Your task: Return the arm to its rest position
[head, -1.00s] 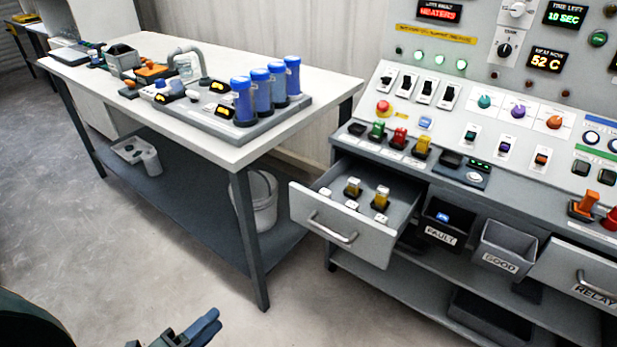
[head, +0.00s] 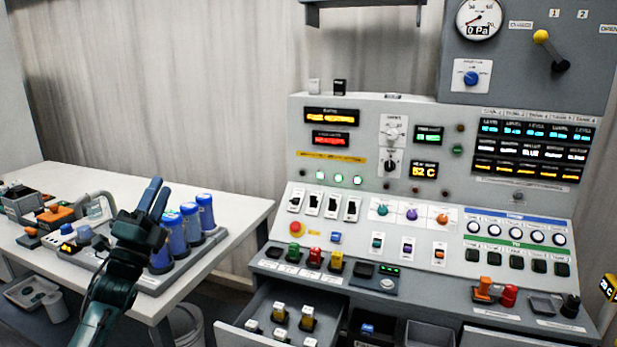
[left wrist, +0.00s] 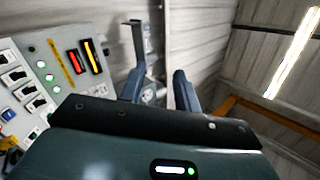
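My left gripper (head: 158,194) points upward in the head view, in front of the white table's blue-capped cylinders. Its two dark blue fingers stand apart, with nothing seen between them. In the left wrist view the fingers (left wrist: 160,90) also show a gap, with the corrugated wall behind it. My left arm rises from the bottom of the head view and hides part of the table's devices. My right gripper is in neither current view.
The white table (head: 85,180) stands at left with small devices and blue-capped cylinders (head: 205,211). The control panel (head: 345,240) is at the centre and right. An open drawer (head: 262,318) holding several small parts juts out below it. A pale wall (head: 170,90) is behind.

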